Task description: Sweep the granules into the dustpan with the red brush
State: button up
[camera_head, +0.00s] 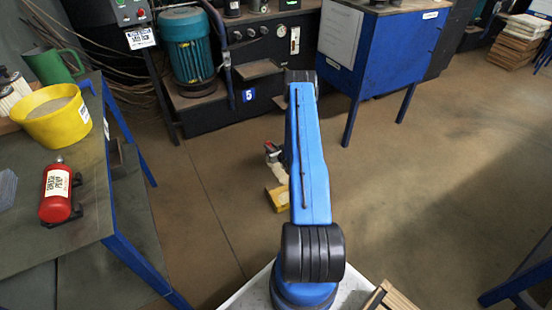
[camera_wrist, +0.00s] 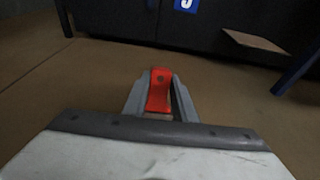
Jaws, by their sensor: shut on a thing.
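My gripper (camera_wrist: 160,103) is shut on a red piece (camera_wrist: 159,90), which I take to be part of the red brush. In the wrist view the red piece stands between the two grey fingers, above the brown floor. In the head view the gripper (camera_head: 272,152) shows small, just left of my blue arm, which partly hides it. The brush's bristles cannot be made out. I cannot make out granules on the floor or a dustpan in either view.
A table (camera_head: 95,195) at left holds a yellow bucket (camera_head: 50,125) with grey contents, a red bottle (camera_head: 56,195) and a green jug (camera_head: 50,66). A dark machine base (camera_head: 210,115) and a blue cabinet (camera_head: 400,45) stand behind. The floor at right (camera_head: 430,190) is clear.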

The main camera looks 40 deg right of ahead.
jog(key=x, duration=0.8)
jog(key=shift+s+d+f, duration=0.15)
jog(key=shift+d, duration=0.05)
jog(key=shift+f, duration=0.8)
